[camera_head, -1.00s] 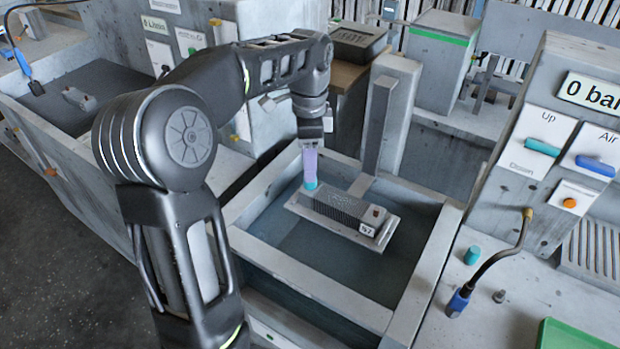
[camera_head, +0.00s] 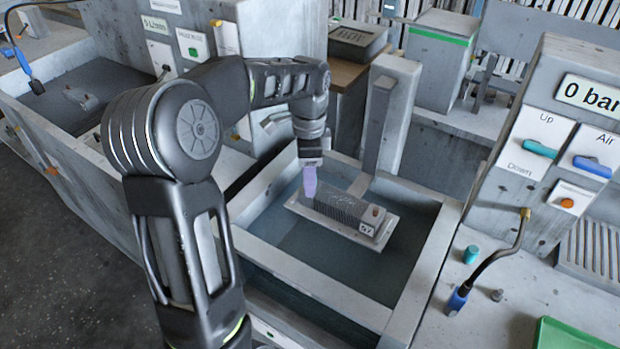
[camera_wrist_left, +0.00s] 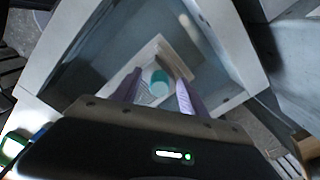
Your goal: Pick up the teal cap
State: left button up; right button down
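The finned grey housing (camera_head: 345,212) lies on a light plate (camera_head: 380,245) inside a tank. My left gripper (camera_head: 308,192) points down at the housing's left end; its purple fingers hide any cap there in the head view. In the left wrist view a teal cap (camera_wrist_left: 160,78) shows between the two spread fingers (camera_wrist_left: 158,95), with a gap visible on each side. The gripper looks open, and I cannot tell how far the fingertips are above the cap. A second teal cap (camera_head: 471,255) stands on the right bench. My right gripper is not in view.
The tank's grey rim (camera_head: 300,285) surrounds the plate, and a grey post (camera_head: 378,125) rises behind it. A black hose with a blue end (camera_head: 458,299) and a green tray (camera_head: 570,335) are on the right bench. The tank floor in front of the plate is clear.

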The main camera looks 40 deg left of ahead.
pick_arm(q)
grip_shut()
dwell(0.3)
jog(key=shift+r, duration=0.1)
notch_tip(320, 180, up, 8)
jog(key=shift+f+b, duration=0.1)
jog(key=shift+b, duration=0.25)
jog(key=shift+r+p, duration=0.8)
jog(key=shift+p, duration=0.1)
jog(key=shift+r, duration=0.3)
jog(key=shift+f, duration=0.1)
